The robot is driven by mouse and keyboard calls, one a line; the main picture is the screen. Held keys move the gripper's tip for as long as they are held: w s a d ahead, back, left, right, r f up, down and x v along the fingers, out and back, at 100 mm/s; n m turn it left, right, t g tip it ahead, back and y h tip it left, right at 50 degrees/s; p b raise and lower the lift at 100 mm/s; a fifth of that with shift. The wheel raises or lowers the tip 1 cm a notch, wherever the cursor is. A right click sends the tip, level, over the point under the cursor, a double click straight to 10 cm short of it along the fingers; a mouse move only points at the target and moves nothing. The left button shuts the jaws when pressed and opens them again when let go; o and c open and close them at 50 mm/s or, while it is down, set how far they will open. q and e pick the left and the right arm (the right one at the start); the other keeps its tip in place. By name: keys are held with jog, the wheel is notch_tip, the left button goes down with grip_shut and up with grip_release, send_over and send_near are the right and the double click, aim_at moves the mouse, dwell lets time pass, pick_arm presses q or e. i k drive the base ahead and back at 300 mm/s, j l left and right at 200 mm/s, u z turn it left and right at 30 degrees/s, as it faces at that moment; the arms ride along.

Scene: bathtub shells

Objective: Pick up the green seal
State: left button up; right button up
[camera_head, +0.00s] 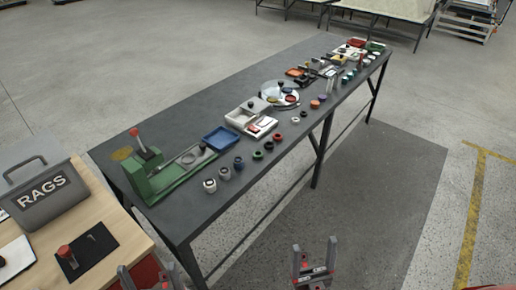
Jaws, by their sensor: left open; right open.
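A small dark green ring (257,155), which looks like the green seal, lies near the front edge of the long dark table (170,115). It sits in a row between a blue ring (239,162) and a dark red ring (268,146). My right gripper (314,250) is open and empty at the bottom middle, in front of the table and well apart from the seal. My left gripper (146,272) is open at the bottom left, near the wooden table, partly cut off by the picture's edge.
A green press-like fixture (155,180) stands at the table's near end, with a blue tray (220,138) and a grey box (247,112) behind the row. A wooden table (125,250) with a RAGS bin (45,195) is at left. Floor at right is clear.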

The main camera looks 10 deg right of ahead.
aim_at(257, 153)
jog(key=z, duration=0.25)
jog(key=i+l+u, duration=0.75)
jog(key=l+u, duration=0.2)
jog(key=l, duration=0.2)
